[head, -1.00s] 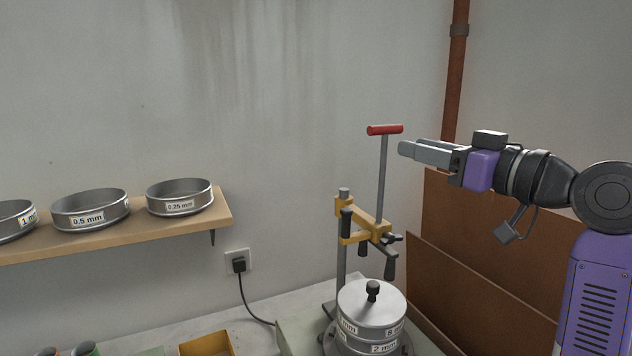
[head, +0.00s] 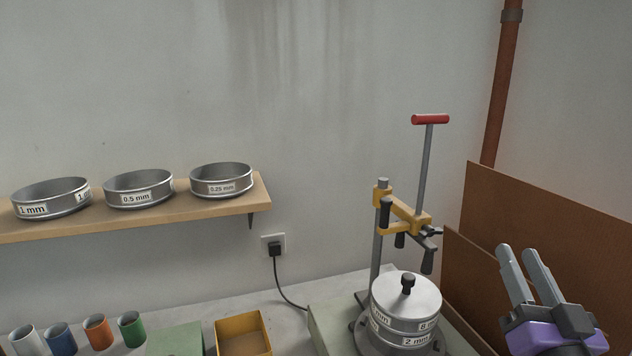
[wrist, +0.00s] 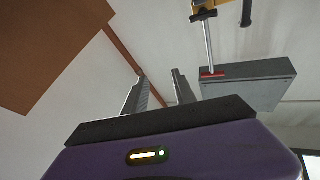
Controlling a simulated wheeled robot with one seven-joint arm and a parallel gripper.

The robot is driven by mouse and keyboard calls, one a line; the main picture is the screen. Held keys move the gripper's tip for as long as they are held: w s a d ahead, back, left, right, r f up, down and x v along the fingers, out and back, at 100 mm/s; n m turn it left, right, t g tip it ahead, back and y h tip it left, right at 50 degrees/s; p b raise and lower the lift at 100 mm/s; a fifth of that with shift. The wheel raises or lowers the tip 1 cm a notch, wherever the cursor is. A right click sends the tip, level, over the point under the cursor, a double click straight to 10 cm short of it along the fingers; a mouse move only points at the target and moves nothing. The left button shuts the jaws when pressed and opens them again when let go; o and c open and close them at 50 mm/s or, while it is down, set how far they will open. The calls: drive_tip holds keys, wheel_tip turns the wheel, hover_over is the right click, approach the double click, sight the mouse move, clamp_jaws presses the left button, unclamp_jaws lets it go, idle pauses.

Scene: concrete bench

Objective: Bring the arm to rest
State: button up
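My gripper (head: 526,268) is at the lower right of the head view, its two grey fingers pointing up and apart. It is open and empty, in front of the brown board and to the right of the sieve stack. In the wrist view my gripper (wrist: 160,82) also shows a gap between its fingers with nothing in it. The rest of my arm is out of the head view.
A sieve stack (head: 405,300) stands under a yellow clamp (head: 405,212) with a red-handled rod (head: 430,119). Brown boards (head: 560,230) lean at the right. A shelf (head: 225,205) holds several sieves. Coloured cups (head: 97,331) and a yellow tray (head: 243,318) are at lower left.

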drive_tip(key=s+a+f+n+g, duration=0.1)
drive_tip(key=s+a+f+g, duration=0.1)
drive_tip(key=s+f, duration=0.6)
drive_tip(key=s+a+f+n+g+y, duration=0.1)
drive_tip(key=s+a+f, duration=0.4)
drive_tip(key=s, duration=1.2)
drive_tip(key=s+a+f+n+g+y, duration=0.1)
drive_tip(key=s+a+f+g, duration=0.2)
drive_tip(key=s+f, duration=0.8)
drive_tip(key=s+g, duration=0.1)
drive_tip(key=s, duration=0.1)
drive_tip(key=shift+s+a+f+n, duration=0.2)
drive_tip(key=shift+s+a+n, duration=0.05)
drive_tip(key=shift+s+n, duration=0.1)
